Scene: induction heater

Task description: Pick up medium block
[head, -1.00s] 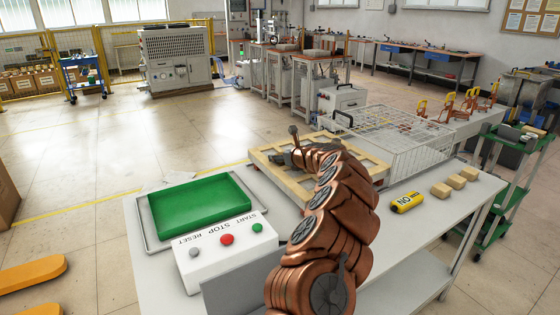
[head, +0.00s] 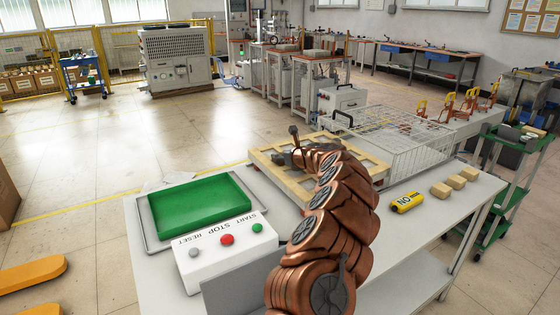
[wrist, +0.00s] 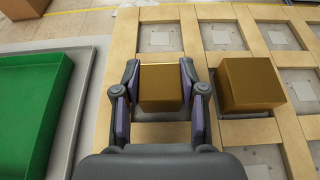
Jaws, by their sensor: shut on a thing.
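In the wrist view my gripper (wrist: 158,78) is shut on a brown block (wrist: 161,92), with one finger on each side of it. The block is over a cell of the wooden grid frame (wrist: 122,50); I cannot tell whether it is lifted. A second brown block (wrist: 252,84) sits to the right in the frame and looks larger than the held one. In the head view my arm bends over the wooden frame (head: 368,167) on the table, and the blocks there are hidden behind the arm.
A green tray (head: 200,208) is on the table left of the frame, with a white START/STOP/RESET button box (head: 220,255) in front. A wire basket (head: 400,140), a yellow cylinder (head: 407,202) and tan blocks (head: 457,182) are to the right.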

